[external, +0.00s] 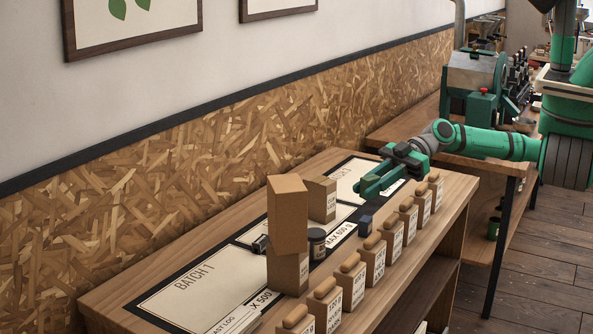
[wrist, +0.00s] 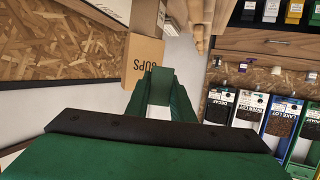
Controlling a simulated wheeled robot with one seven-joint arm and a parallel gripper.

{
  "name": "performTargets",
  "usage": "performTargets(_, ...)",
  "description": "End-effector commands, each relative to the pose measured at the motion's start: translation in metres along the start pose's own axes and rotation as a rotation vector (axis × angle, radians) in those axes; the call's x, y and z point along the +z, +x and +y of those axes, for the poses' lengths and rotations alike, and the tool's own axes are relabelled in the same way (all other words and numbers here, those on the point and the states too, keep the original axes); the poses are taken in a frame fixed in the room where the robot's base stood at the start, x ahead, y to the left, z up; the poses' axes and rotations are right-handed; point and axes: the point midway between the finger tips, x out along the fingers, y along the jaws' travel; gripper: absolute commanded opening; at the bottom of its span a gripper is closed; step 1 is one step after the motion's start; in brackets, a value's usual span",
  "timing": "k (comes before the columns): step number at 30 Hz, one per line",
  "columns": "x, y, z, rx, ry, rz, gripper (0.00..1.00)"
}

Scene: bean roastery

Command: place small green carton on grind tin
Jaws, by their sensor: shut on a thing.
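My gripper (external: 368,186) reaches in from the right over the back right part of the bench, above the printed mat. Its green fingers are shut on the small green carton, whose green face shows between the fingertips in the wrist view (wrist: 161,86). In the external view the green carton is hard to tell from the green fingers. A small dark round tin with a pale label (external: 317,244), which looks like the grind tin, stands upright on the mat, left of and nearer than my gripper. It is apart from the gripper, beside the tall brown boxes.
A tall stack of brown boxes (external: 287,214) stands just left of the tin. Another brown box (external: 321,199) is behind it. A small dark block (external: 365,226) lies to its right. Several stoppered kraft packs (external: 375,262) line the front edge.

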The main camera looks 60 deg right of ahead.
Motion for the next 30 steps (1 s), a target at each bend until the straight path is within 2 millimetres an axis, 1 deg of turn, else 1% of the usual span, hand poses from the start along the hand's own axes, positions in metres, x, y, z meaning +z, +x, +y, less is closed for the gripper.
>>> performTargets(2, 0.0, 0.002, 0.009, 0.004, 0.003, 0.0, 0.0)
performTargets(5, 0.004, 0.011, 0.023, 0.005, 0.003, -0.001, 0.0)
performTargets(15, 0.025, 0.05, 0.087, 0.005, 0.003, -0.002, 0.0)
performTargets(18, 0.042, 0.061, 0.099, 0.006, 0.006, -0.001, 0.0)
performTargets(22, 0.058, 0.073, 0.113, 0.007, 0.004, 0.0, 0.0)
performTargets(24, 0.064, 0.078, 0.118, 0.006, 0.004, 0.0, 0.0)
performTargets(30, 0.073, 0.085, 0.126, 0.006, 0.003, 0.0, 0.0)
